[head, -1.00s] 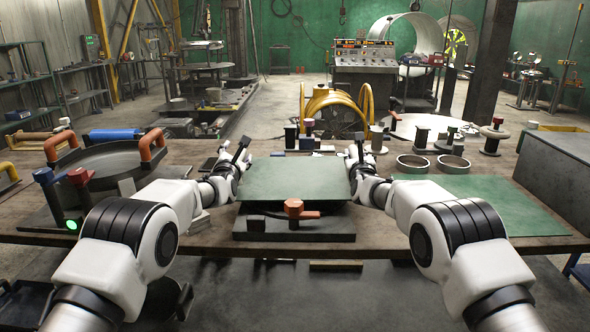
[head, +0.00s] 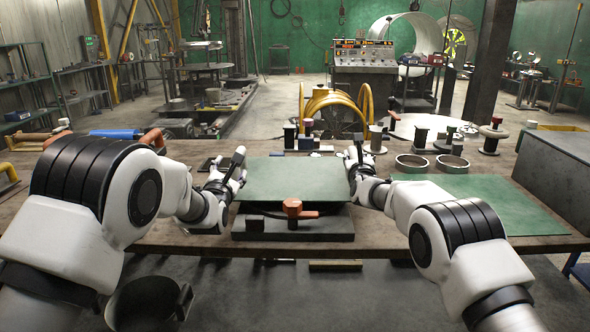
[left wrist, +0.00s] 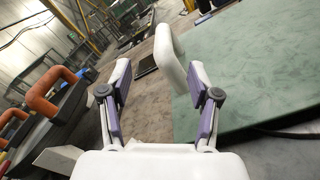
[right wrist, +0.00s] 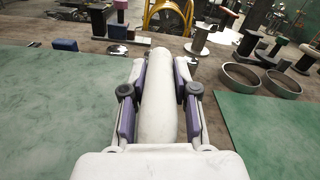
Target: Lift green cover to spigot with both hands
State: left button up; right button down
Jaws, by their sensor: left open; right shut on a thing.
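The green cover (head: 292,180) is a flat square plate, level over a dark base (head: 295,229) on the table. An orange-handled fitting (head: 294,209) shows at its front edge; I cannot tell if this is the spigot. My right gripper (right wrist: 160,62) is shut on the cover's pale right handle (right wrist: 156,112), at its right edge. My left gripper (left wrist: 158,72) is open at the cover's left edge. The pale left handle (left wrist: 169,52) shows between and beyond its fingers, nearer the right finger, not gripped. The cover also shows in the left wrist view (left wrist: 255,65).
A green mat (head: 485,198) lies on the right of the table. Two metal rings (head: 452,164) and several spools (head: 493,135) stand behind it. A large grey block (head: 560,170) is at far right. Orange handles (left wrist: 48,88) stand left of my left gripper.

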pick_arm(q)
jog(key=shift+s, duration=0.95)
pick_arm(e)
jog(key=shift+a+r, duration=0.1)
jog(key=shift+r, duration=0.2)
pick_arm(q)
jog(key=shift+a+r, duration=0.1)
pick_arm(e)
jog(key=c, duration=0.8)
grip_release()
pick_arm(q)
jog(key=shift+s+a, duration=0.1)
pick_arm(e)
jog(key=shift+s+a, duration=0.15)
jog(key=shift+f, duration=0.1)
jog(key=shift+s, duration=0.15)
jog(key=s, duration=1.1)
jog(key=shift+s+a, duration=0.15)
jog(key=shift+s, duration=0.25)
jog(key=shift+w, duration=0.1)
